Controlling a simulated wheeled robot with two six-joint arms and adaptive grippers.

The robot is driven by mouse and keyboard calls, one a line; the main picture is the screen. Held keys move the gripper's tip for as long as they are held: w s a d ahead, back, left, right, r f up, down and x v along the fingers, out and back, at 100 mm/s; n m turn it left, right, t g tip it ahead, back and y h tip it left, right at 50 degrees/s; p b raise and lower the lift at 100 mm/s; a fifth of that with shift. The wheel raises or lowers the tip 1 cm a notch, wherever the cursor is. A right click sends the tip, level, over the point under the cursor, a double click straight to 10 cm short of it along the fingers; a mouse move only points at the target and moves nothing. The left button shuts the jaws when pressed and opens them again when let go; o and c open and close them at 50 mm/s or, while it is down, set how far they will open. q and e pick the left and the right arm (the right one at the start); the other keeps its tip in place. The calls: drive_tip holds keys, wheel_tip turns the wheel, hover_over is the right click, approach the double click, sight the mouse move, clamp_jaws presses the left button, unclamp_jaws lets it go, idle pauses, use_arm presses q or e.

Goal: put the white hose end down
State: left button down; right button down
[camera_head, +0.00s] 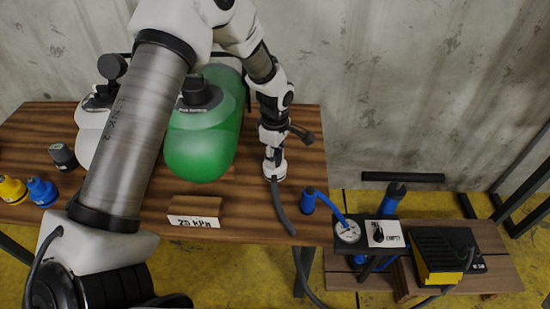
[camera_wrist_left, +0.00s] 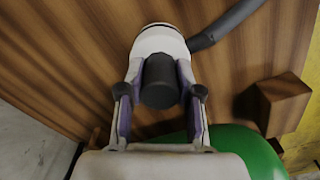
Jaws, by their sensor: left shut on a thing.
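The white hose end (camera_head: 275,172) is upright at the right part of the wooden table, right of the green inflatable (camera_head: 200,150). Its grey hose (camera_head: 284,212) runs from it over the table's front edge. My left gripper (camera_head: 273,150) comes down on it from above and is shut on it. In the left wrist view the fingers (camera_wrist_left: 160,100) stand on both sides of its dark cylindrical part, with the white hose end (camera_wrist_left: 160,40) beyond. It is at or very near the tabletop; I cannot tell if it touches. My right gripper is not in view.
A block with a 25 kPa sign (camera_head: 194,215) stands at the front. Yellow (camera_head: 12,190), blue (camera_head: 41,192) and grey (camera_head: 62,156) fittings stand at left. A gauge (camera_head: 347,232) with a blue hose and a yellow-black pump (camera_head: 437,257) are at right. Bare wood surrounds the hose end.

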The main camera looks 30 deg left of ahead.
use_arm(q)
drive_tip(key=shift+w+f, duration=0.1)
drive_tip(key=shift+f, duration=0.1)
drive_tip(key=shift+f, duration=0.1)
drive_tip(key=c, duration=0.8)
unclamp_jaws()
wheel_tip(320, 180, up, 12)
drive_tip(key=shift+r+p, duration=0.15)
drive_tip(key=shift+p, duration=0.8)
